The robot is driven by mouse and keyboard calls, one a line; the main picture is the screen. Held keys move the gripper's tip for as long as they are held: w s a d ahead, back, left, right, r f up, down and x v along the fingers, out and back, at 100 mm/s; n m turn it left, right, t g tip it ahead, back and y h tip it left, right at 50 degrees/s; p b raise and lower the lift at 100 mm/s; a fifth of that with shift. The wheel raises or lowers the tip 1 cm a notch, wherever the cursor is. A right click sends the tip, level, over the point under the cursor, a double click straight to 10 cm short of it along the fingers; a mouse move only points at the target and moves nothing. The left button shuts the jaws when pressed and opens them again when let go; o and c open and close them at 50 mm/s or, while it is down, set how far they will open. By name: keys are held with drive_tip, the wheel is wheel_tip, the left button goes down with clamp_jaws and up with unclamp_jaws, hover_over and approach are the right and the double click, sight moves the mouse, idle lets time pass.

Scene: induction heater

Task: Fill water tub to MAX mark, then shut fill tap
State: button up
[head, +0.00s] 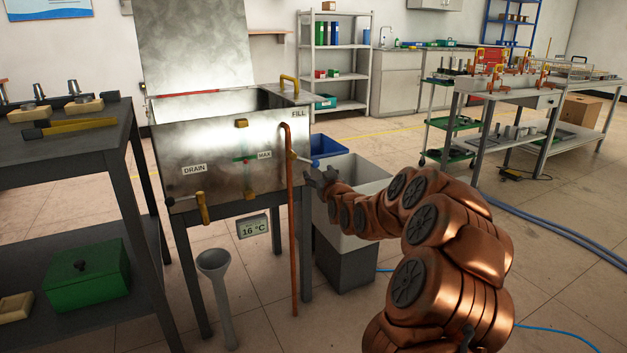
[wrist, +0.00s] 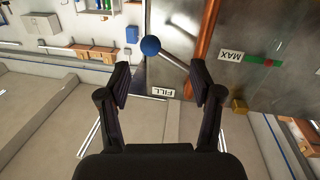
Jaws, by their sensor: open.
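The metal water tub (head: 215,150) stands on legs at centre left, with its lid up. Its front carries a MAX label (head: 264,155) beside a green strip with a red marker (head: 240,160). A FILL label (head: 298,114) sits at the upper right, near a copper pipe (head: 290,220). The fill tap's blue ball knob (wrist: 150,46) is on a metal lever (wrist: 176,61) in the wrist view. My gripper (wrist: 160,70) is open and empty, the knob just beyond and between its fingertips, apparently apart from them. The water level inside is not clear.
A display (head: 252,227) reads 16 °C. Grey bins (head: 365,180) stand right of the tub. A dark bench (head: 60,150) is at the left.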

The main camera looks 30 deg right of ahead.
sight(315, 165)
drive_tip(key=shift+d+f+b+x, duration=0.1)
drive_tip(key=shift+d+b+x, duration=0.1)
drive_tip(key=shift+x, duration=0.5)
drive_tip(key=shift+d+f+b+x, duration=0.1)
drive_tip(key=shift+b+x, duration=0.15)
drive_tip(key=shift+x, duration=0.45)
drive_tip(key=shift+d+b+x, duration=0.1)
drive_tip(key=shift+b+x, duration=0.1)
drive_tip(key=shift+x, duration=0.5)
drive_tip(key=shift+b+x, duration=0.5)
drive_tip(key=shift+x, duration=1.35)
drive_tip(key=shift+r, duration=0.1)
drive_tip(key=shift+c, duration=0.2)
drive_tip(key=shift+r, duration=0.1)
drive_tip(key=c, duration=1.2)
drive_tip(key=shift+r, duration=0.1)
